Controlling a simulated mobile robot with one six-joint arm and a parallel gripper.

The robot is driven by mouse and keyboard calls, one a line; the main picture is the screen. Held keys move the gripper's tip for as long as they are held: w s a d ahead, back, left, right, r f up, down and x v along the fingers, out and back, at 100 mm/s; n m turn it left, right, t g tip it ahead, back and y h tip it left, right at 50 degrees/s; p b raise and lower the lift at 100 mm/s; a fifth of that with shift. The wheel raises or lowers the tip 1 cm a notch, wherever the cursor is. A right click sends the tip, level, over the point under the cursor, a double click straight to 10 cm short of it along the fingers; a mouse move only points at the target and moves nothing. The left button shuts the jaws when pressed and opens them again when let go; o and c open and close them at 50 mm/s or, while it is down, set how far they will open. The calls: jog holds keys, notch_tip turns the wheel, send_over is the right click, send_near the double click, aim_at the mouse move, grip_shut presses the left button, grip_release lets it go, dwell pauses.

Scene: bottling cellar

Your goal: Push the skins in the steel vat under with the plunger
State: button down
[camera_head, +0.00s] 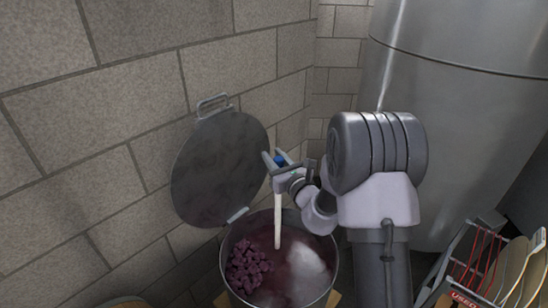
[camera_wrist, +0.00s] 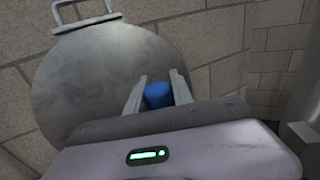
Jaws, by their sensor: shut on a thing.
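The steel vat (camera_head: 228,268) stands open at the lower middle of the head view. Dark purple skins (camera_head: 247,267) lie in a clump at its left side, with reddish liquid (camera_head: 302,262) around them. The plunger (camera_head: 278,222) has a pale shaft that stands nearly upright and goes down into the vat, right of the clump. Its lower end is hidden in the liquid. My gripper (camera_head: 277,164) is shut on the plunger near its blue top, above the vat. In the wrist view the blue top (camera_wrist: 158,95) sits between the two fingers.
The round vat lid (camera_head: 215,170) stands raised behind the vat, hinged at its rim; it also fills much of the wrist view (camera_wrist: 100,75). A block wall (camera_head: 130,110) is behind. A large steel tank (camera_head: 450,130) and a rack of discs (camera_head: 495,270) are at right.

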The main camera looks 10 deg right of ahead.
notch_tip(320, 180, up, 12)
jog(key=p, duration=0.9)
jog(key=shift+r, duration=0.1)
jog(key=s+a+r+n+g+y+p, duration=0.4)
jog(key=s+a+r+n+y+p, duration=0.25)
jog(key=a, duration=0.45)
notch_tip(320, 180, down, 8)
jog(key=y+b, duration=0.1)
jog(key=b, duration=0.7)
jog(key=shift+s+a+y, duration=0.15)
jog(key=shift+s+y, duration=0.15)
jog(key=shift+y, duration=0.05)
jog(key=shift+r+m, duration=0.15)
jog(key=shift+m, duration=0.1)
